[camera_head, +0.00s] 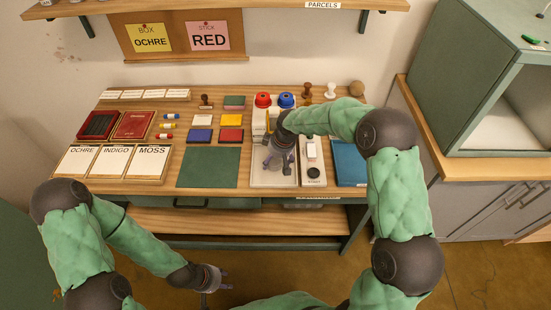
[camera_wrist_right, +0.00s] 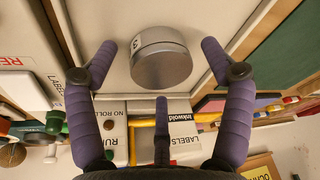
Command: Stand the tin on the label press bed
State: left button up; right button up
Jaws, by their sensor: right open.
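In the head view the gripper hides the tin. My left gripper (camera_head: 214,288) is open and empty, low in front of the table.
A dark green mat (camera_head: 208,168) lies left of the bed. A narrow white unit (camera_head: 312,172) and a blue book (camera_head: 347,160) are to its right. Red (camera_head: 263,100) and blue (camera_head: 286,100) round tops stand behind. Ochre, indigo and moss cards (camera_head: 112,162) lie far left.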

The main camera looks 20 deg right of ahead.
jog(key=p+v, duration=0.3)
jog(key=v, duration=0.9)
